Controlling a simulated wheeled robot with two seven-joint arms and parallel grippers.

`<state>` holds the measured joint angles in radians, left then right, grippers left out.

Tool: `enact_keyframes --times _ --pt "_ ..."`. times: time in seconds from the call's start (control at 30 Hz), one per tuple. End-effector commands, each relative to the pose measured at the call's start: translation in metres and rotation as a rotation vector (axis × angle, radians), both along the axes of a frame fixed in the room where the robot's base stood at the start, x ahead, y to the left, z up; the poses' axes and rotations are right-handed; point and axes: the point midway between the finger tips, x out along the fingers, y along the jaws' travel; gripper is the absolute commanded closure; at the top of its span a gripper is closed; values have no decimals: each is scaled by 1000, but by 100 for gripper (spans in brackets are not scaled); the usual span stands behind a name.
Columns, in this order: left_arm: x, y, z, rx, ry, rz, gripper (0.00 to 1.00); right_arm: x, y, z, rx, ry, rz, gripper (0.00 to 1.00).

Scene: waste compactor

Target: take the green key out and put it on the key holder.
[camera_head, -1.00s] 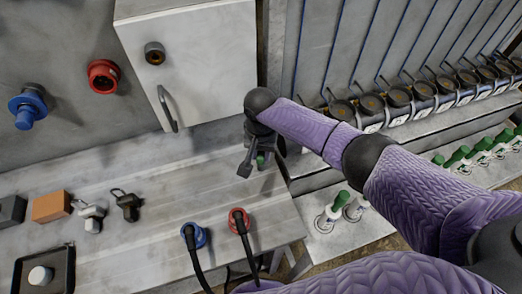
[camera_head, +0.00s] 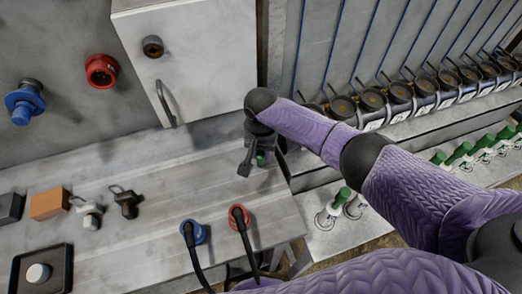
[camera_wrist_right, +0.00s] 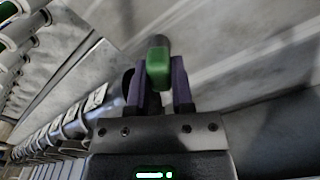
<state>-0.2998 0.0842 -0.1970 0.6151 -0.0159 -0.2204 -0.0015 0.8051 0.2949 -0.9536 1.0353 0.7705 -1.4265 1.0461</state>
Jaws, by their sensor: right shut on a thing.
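My right gripper (camera_head: 256,160) is over the right end of the metal bench, below the grey cabinet. It is shut on the green key (camera_wrist_right: 158,66). In the right wrist view the green head sits between the two dark fingers, with a grey end beyond it. In the head view the green key (camera_head: 261,158) is a small patch, mostly hidden by the gripper. How far it is above the bench is hard to tell. I cannot tell which thing is the key holder. My left gripper is not in view.
The grey cabinet (camera_head: 195,70) has a handle and a round lock. The bench (camera_head: 165,235) carries an orange block (camera_head: 48,203), two padlock-like items, a black tray (camera_head: 42,270) and blue and red plugs. Rows of black round units (camera_head: 400,92) and green-handled pieces (camera_head: 460,151) stand right.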

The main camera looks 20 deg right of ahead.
Motion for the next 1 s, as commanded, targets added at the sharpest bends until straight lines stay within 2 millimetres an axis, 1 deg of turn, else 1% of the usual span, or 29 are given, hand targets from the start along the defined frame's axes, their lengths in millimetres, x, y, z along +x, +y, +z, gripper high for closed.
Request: enact_keyframes --times 0.23,0.5,0.73,0.77,0.8,0.87,0.9,0.93,0.97,1.0 --pt "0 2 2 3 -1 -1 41 0 0 0 0 0 0 100" --pt "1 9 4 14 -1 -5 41 0 0 0 -1 0 0 100" --pt "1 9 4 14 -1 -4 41 0 0 -1 -1 0 1 100" --pt "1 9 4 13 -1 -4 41 0 0 -1 -1 0 1 70" --pt "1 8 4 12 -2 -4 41 0 0 -1 -1 0 1 61" --pt "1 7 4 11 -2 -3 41 0 0 -1 -1 0 0 48" --pt "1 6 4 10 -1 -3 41 0 0 -1 -1 0 0 40" --pt "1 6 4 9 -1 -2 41 0 0 -1 -1 0 0 34" --pt "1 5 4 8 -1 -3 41 0 0 -1 0 0 0 31" --pt "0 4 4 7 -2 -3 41 0 0 -1 0 0 0 31"
